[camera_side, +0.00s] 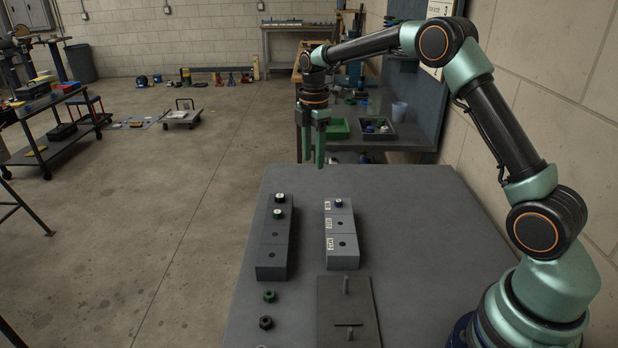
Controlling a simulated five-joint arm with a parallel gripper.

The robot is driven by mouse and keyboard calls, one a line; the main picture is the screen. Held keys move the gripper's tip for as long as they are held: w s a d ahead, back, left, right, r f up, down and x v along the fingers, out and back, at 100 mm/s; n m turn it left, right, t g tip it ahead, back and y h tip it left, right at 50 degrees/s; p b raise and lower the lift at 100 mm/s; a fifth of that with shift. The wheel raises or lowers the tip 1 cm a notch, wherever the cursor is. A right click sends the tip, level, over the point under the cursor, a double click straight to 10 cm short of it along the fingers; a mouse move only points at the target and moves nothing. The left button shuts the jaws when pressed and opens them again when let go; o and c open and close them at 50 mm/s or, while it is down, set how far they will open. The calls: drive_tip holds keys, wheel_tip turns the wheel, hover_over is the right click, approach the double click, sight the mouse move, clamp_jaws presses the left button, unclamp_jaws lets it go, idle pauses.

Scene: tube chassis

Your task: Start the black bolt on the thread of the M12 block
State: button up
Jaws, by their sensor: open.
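A dark, blackish hex piece (265,322), which looks like the black bolt, stands on the near left of the table. A light grey row of three labelled blocks (343,262) stands mid-table. The labels are too small to read surely, so I cannot tell which is the M12 block. My gripper (314,163) is open and empty, pointing down above the far edge of the table, beyond the blocks and well away from the dark piece.
A dark holed block (272,264) left of the row holds two white-topped green pieces. A green hex piece (269,295) stands beyond the dark one. A plate (335,312) with upright pegs lies at the near middle. The table's right side is clear.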

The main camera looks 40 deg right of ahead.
sight(280, 195)
drive_tip(key=w+a+f+n, duration=0.1)
drive_tip(key=n, duration=0.2)
drive_tip(key=w+a+f+n, duration=0.1)
drive_tip(key=w+a+n, duration=0.1)
drive_tip(key=n, duration=0.1)
drive_tip(key=w+a+f+n, duration=0.1)
drive_tip(key=w+a+n, duration=0.1)
drive_tip(key=n, duration=0.1)
drive_tip(key=shift+w+a, duration=0.1)
drive_tip(key=shift+w, duration=0.05)
drive_tip(key=shift+w+a+f+n, duration=0.35)
drive_tip(key=shift+a+n, duration=0.1)
drive_tip(key=shift+n, duration=0.45)
drive_tip(key=shift+f, duration=3.5)
drive_tip(key=shift+r, duration=0.1)
clamp_jaws()
